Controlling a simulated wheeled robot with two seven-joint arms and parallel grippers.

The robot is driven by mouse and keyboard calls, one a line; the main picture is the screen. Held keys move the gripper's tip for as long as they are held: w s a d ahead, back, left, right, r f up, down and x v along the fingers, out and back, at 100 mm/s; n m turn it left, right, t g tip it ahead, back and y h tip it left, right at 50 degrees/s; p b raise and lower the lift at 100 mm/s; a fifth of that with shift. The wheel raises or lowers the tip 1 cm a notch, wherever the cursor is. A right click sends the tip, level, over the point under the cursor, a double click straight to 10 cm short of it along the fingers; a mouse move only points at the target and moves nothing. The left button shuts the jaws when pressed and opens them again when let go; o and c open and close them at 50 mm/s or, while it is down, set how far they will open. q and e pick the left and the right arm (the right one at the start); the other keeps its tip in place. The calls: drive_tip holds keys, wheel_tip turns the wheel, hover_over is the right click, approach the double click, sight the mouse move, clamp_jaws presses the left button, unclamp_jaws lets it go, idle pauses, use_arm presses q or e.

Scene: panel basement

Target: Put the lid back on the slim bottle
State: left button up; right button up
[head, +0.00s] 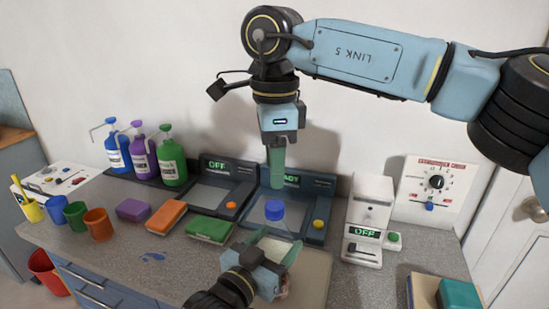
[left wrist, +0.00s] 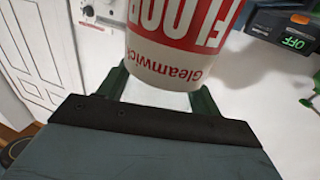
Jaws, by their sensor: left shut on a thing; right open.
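The slim bottle (head: 271,226) has a see-through bluish upper part, and a blue lid (head: 274,209) sits at its top. I cannot tell how tightly the lid sits. My left gripper (head: 274,242) is shut on the bottle from the front, its green fingers on either side. In the left wrist view the bottle (left wrist: 180,50) shows a red and white label reading "FLOOR" and "Gleamwick", upside down; its lid is out of that view. My right gripper (head: 277,180) is open and empty, pointing down above the lid and apart from it.
A station reading "READY" (head: 316,222) stands just behind the bottle; a dark "OFF" station (head: 208,195) is left of it. A white device (head: 368,215) stands right. Pump bottles (head: 171,160), sponges (head: 165,216) and cups (head: 98,224) occupy the left counter. A book (head: 425,293) lies front right.

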sight(275, 205)
drive_tip(key=n, duration=0.4)
drive_tip(key=shift+r, duration=0.15)
drive_tip(key=shift+f, duration=4.05)
drive_tip(key=shift+c, duration=0.2)
drive_tip(key=c, duration=1)
drive_tip(key=m, duration=0.4)
drive_tip(key=shift+m, duration=0.4)
drive_tip(key=m, duration=0.3)
drive_tip(key=o, duration=1.2)
drive_tip(key=shift+r, duration=0.1)
